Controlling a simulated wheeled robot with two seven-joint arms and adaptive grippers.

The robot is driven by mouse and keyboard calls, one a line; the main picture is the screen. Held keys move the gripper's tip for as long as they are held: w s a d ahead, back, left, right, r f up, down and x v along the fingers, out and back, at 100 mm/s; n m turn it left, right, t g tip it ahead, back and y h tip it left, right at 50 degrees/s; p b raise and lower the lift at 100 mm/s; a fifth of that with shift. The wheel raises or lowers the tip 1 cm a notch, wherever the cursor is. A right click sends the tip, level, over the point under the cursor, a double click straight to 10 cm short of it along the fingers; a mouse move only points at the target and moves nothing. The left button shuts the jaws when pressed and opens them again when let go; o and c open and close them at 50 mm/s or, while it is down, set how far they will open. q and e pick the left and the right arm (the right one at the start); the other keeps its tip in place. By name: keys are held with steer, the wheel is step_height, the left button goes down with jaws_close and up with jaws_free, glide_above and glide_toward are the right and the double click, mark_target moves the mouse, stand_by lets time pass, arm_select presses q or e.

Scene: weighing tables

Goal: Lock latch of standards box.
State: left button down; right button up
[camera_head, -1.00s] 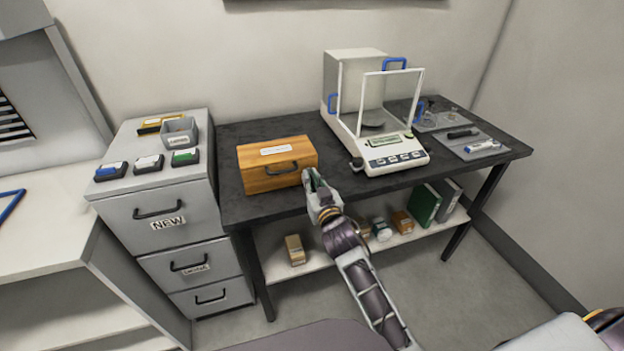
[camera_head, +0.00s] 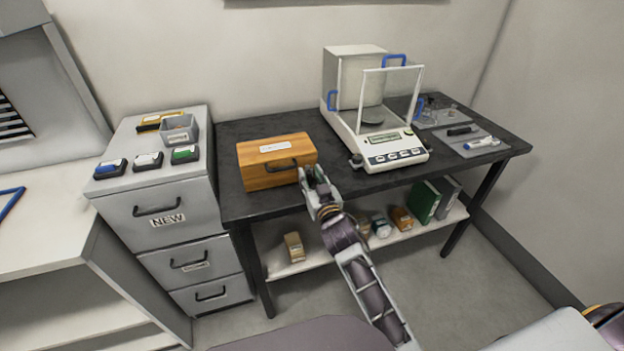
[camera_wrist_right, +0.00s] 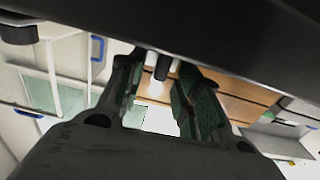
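No latch can be made out in the head view. My right gripper (camera_head: 312,174) is at the box's front right corner; whether it touches cannot be told. In the right wrist view the two green-padded fingers (camera_wrist_right: 157,98) are apart, with the wooden box (camera_wrist_right: 215,88) beyond them and a dark rod-like part (camera_wrist_right: 163,67) between them. My left gripper is not in view.
A balance (camera_head: 375,123) with blue handles stands right of the box. A grey cabinet (camera_head: 160,212) with several small cases on top is at the left. A lower shelf (camera_head: 330,252) holds small boxes and binders.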

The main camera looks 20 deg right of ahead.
steer(key=shift+s, duration=0.1)
steer(key=s, duration=1.1)
steer(key=shift+s+d, duration=0.2)
steer(key=shift+s, duration=0.2)
stand_by(0.4)
stand_by(0.6)
